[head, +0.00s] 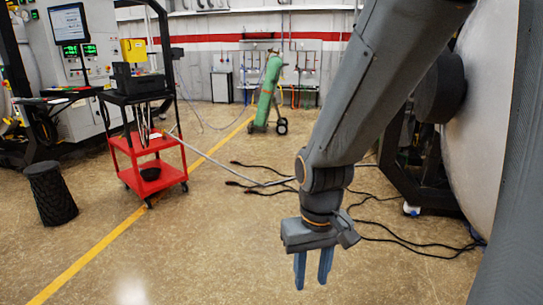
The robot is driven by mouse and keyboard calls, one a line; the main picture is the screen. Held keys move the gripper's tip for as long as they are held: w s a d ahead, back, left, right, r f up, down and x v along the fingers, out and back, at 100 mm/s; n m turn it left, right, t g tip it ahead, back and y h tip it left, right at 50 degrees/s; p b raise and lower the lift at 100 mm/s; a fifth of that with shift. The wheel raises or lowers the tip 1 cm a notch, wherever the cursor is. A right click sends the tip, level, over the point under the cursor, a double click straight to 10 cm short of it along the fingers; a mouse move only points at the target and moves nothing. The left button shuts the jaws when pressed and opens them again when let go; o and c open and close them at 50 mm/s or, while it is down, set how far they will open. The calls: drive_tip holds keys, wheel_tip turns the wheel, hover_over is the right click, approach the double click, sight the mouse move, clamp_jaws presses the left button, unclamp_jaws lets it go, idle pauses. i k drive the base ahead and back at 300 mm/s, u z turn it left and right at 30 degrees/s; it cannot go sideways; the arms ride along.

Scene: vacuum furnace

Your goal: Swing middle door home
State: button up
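My gripper (312,270) hangs from my arm, pointing down over open floor in the lower middle of the head view. Its two blue fingers are apart with a gap between them, and nothing is between them. A large pale rounded surface (490,130) fills the right side and may be a furnace door or shell; I cannot tell which. A dark round part (441,88) sits at its left edge, partly behind my arm. No middle door can be made out for certain. My gripper touches nothing.
A red cart (150,152) stands at left, beside a dark ribbed bin (50,193). A control cabinet (75,60) is behind them. A green cylinder on a wheeled trolley (266,92) stands farther back. Black cables (425,247) lie on the floor at right. The floor at lower left is clear.

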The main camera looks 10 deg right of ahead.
sight(467, 90)
drive_tip(key=z, duration=0.85)
drive_tip(key=i, duration=0.85)
drive_tip(key=z, duration=2.2)
drive_tip(key=k, duration=0.8)
drive_tip(key=u, duration=0.8)
drive_tip(key=i, duration=0.5)
drive_tip(key=z, duration=0.05)
